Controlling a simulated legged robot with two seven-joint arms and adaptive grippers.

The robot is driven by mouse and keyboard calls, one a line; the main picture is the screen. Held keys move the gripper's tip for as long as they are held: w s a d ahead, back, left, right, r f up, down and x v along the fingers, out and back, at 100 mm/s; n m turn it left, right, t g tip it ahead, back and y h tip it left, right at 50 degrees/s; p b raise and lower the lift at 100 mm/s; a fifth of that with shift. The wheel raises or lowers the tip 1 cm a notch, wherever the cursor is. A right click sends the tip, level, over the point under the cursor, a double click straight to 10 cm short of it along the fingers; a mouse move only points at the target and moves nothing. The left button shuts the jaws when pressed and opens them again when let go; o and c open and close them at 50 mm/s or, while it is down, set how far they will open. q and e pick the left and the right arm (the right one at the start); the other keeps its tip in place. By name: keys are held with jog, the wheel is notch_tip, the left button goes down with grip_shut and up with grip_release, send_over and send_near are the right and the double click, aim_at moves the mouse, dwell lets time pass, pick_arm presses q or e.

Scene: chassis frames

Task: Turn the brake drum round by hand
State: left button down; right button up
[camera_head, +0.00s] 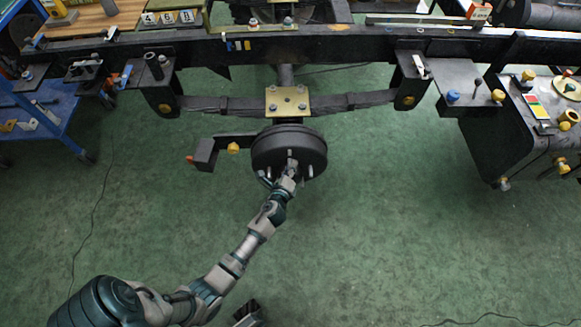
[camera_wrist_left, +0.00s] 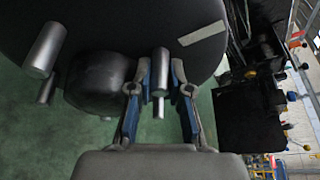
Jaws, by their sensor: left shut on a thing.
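The dark round brake drum (camera_head: 270,147) sits on the axle below the leaf spring, with metal studs standing out of its face. It also fills the top of the left wrist view (camera_wrist_left: 110,25). My left gripper (camera_head: 290,172) reaches up to the drum's face. In the left wrist view its two fingers are on either side of one silver stud (camera_wrist_left: 160,60), shut on it. Another stud (camera_wrist_left: 45,50) and the dark rounded hub (camera_wrist_left: 95,80) show to the left. A pale mark (camera_wrist_left: 202,34) is on the drum.
The leaf spring (camera_head: 350,100) with a yellow plate (camera_head: 287,101) runs under the chassis rail (camera_head: 330,47). A dark bracket with an orange tip (camera_head: 205,153) juts left of the drum. A blue cart (camera_head: 55,120) stands left, a dark tank (camera_head: 500,135) right. The green floor is mostly clear.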

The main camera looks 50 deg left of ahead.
pick_arm(q)
jog(key=shift+w+r, duration=0.15)
jog(key=shift+r, duration=0.05)
